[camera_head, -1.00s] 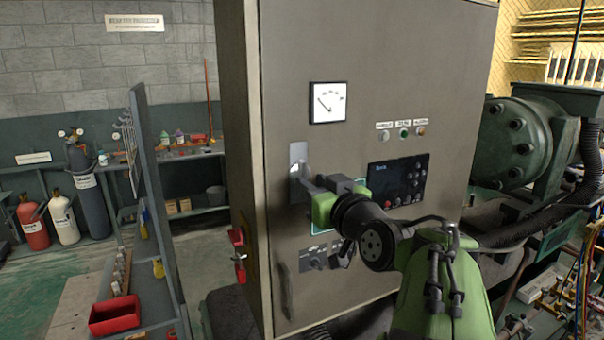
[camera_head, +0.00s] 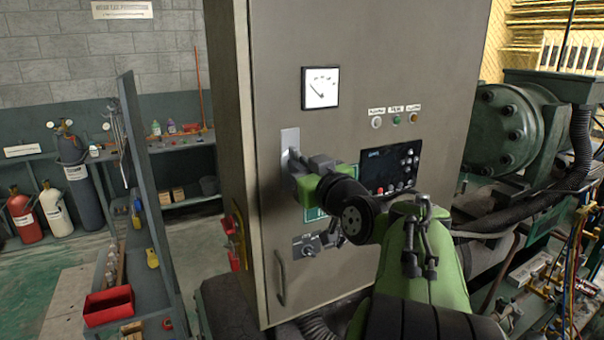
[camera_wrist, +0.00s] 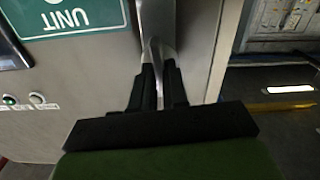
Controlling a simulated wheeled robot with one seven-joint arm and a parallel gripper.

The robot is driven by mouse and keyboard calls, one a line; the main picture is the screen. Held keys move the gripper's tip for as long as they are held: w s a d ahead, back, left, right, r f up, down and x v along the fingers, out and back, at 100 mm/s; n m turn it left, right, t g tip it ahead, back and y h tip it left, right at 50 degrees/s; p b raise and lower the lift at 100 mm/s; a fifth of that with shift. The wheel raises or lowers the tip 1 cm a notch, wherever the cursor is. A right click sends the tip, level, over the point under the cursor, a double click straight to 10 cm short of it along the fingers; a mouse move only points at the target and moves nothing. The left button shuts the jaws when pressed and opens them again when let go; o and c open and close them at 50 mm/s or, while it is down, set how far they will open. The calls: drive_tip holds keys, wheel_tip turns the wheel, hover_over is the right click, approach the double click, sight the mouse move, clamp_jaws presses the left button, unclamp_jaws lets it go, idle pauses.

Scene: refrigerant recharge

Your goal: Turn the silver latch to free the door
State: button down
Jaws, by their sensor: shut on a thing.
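The silver latch sits on a bright plate (camera_head: 289,138) on the left part of the grey cabinet door (camera_head: 350,40). My gripper (camera_head: 295,161) is at the latch in the head view, with my arm reaching in from the lower right. In the wrist view, my gripper's two dark fingers (camera_wrist: 158,85) are closed on the silver latch (camera_wrist: 157,30). The fingertips hide part of the latch. The door looks flush with the cabinet, with no gap that I can see.
A gauge (camera_head: 320,88), buttons (camera_head: 397,119) and a dark control panel (camera_head: 392,166) are on the door. A handle (camera_head: 281,278) is lower down. A workbench with a red bin (camera_head: 108,306) stands left. A green compressor (camera_head: 510,130) is at the right.

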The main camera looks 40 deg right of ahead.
drive_tip(key=shift+f+n+b, duration=0.25)
drive_tip(key=shift+n+b, duration=1.45)
drive_tip(key=shift+b, duration=0.25)
drive_tip(key=n+b, duration=0.4)
drive_tip(key=shift+n+b, duration=2.05)
drive_tip(key=shift+n, duration=0.35)
